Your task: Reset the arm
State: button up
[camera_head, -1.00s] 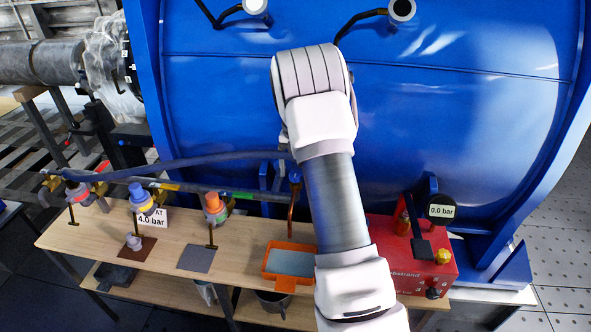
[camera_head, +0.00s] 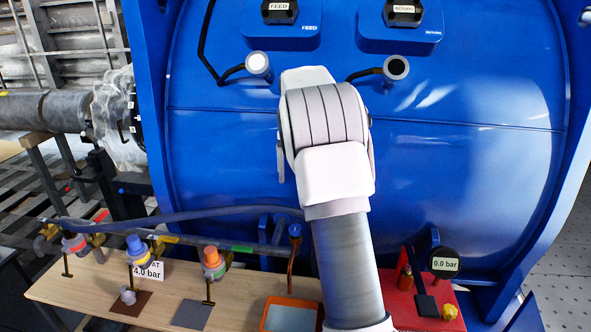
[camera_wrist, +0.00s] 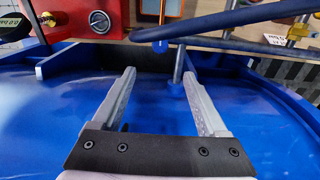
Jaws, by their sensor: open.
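My gripper (camera_wrist: 160,112) shows in the wrist view with its two fingers spread apart and nothing between them. Below it in that view is the smooth blue surface of the large tank (camera_wrist: 260,110). In the head view my arm rises from the bottom centre and bends in front of the blue tank (camera_head: 470,170). The gripper itself is hidden in the head view behind the arm.
A wooden bench (camera_head: 85,298) carries valves with blue (camera_head: 136,246) and orange (camera_head: 212,258) caps, an orange tray (camera_head: 290,314) and a red box (camera_head: 420,298) with a 0.0 bar gauge (camera_head: 444,264). Two capped stubs (camera_head: 258,64) (camera_head: 396,67) and a hose (camera_head: 170,216) are near the arm.

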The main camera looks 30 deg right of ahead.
jog(key=shift+r, duration=0.65)
